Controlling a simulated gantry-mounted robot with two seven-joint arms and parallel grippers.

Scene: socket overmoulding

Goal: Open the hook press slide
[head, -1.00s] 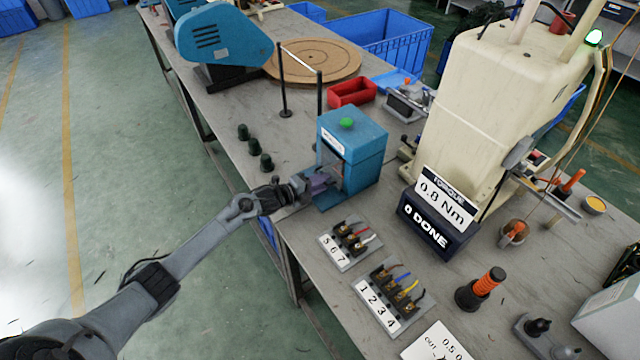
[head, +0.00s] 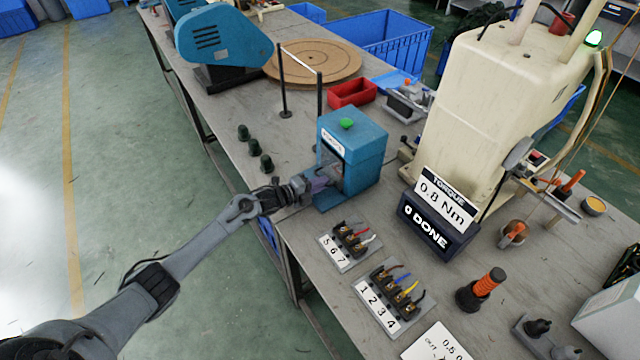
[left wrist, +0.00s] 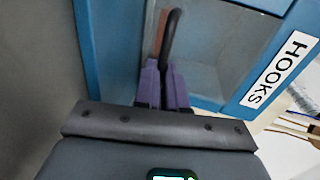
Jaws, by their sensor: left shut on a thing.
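The hook press (head: 362,146) is a blue box with a green button on top, standing on the bench. Its front has a clear slide panel (left wrist: 215,50) beside a "HOOKS" label (left wrist: 273,72) in the left wrist view. A dark curved handle (left wrist: 172,32) stands at the panel. My left gripper (head: 328,178) is at the press front. In the left wrist view its purple fingers (left wrist: 166,85) are closed together at the lower end of the handle, shut on it. My right gripper is not in view.
Number-labelled blocks with wired parts, 5 6 7 (head: 350,245) and 1 2 3 4 (head: 392,297), lie in front of the press. Several dark green knobs (head: 254,147) stand to its left. The torque display (head: 438,222) and a cream machine (head: 492,110) stand right. A red bin (head: 351,93) is behind.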

